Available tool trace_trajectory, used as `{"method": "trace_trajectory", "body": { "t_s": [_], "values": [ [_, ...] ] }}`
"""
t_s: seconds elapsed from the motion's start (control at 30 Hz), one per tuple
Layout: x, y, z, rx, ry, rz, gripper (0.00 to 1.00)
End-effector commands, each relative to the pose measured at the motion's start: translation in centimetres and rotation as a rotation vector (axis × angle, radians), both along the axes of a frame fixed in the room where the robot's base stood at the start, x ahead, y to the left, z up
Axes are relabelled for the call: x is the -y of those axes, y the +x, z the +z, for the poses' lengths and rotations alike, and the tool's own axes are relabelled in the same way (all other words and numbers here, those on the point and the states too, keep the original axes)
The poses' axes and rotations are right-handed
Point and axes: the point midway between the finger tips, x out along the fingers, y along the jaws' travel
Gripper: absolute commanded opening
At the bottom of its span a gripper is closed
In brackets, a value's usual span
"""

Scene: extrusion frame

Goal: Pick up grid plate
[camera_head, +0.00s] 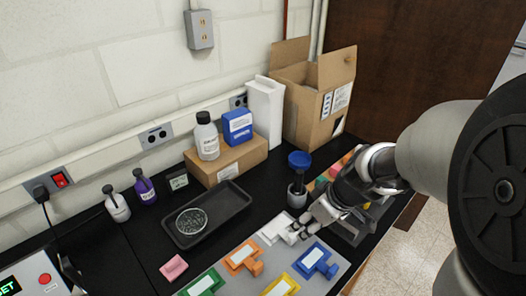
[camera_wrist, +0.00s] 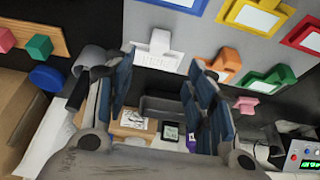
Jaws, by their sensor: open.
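A white plate with faint markings (camera_head: 271,229) lies on the grey board, with a white block-shaped handle (camera_head: 290,236) at its right side. I take it for the grid plate, though its pattern is too small to be sure. In the wrist view the white plate (camera_wrist: 146,61) and its upright handle (camera_wrist: 160,41) show beyond and between my fingers. My gripper (camera_head: 309,222) is open and empty, just right of and close to the handle. Whether a finger touches it I cannot tell. A round speckled dish (camera_head: 191,221) sits in a black tray (camera_head: 237,196) further left.
Orange (camera_head: 242,256), green (camera_head: 203,283), yellow (camera_head: 281,287) and blue (camera_head: 316,260) framed plates with handles lie close around it. Boxes and bottles line the wall.

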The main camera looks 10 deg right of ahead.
Motion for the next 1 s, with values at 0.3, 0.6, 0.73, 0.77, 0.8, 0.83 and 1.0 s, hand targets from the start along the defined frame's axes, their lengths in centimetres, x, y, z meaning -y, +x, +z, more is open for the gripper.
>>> {"method": "trace_trajectory", "body": {
  "t_s": [0.3,0.6,0.73,0.77,0.8,0.83,1.0],
  "values": [
    [-1.3,1.7,-5.5,-0.001,0.000,0.001,0.50],
    [-1.7,2.2,-8.1,-0.002,0.000,0.000,0.50],
    [-2.0,2.7,-10.0,-0.002,0.000,0.000,0.50],
    [-2.1,2.8,-10.3,-0.002,-0.001,0.000,0.50],
    [-2.2,3.0,-10.6,0.000,-0.002,0.001,0.50],
    [-2.2,3.0,-10.8,0.000,-0.002,0.001,0.50],
    [-2.3,3.2,-10.9,0.001,-0.001,-0.001,0.50]
  ]
}}
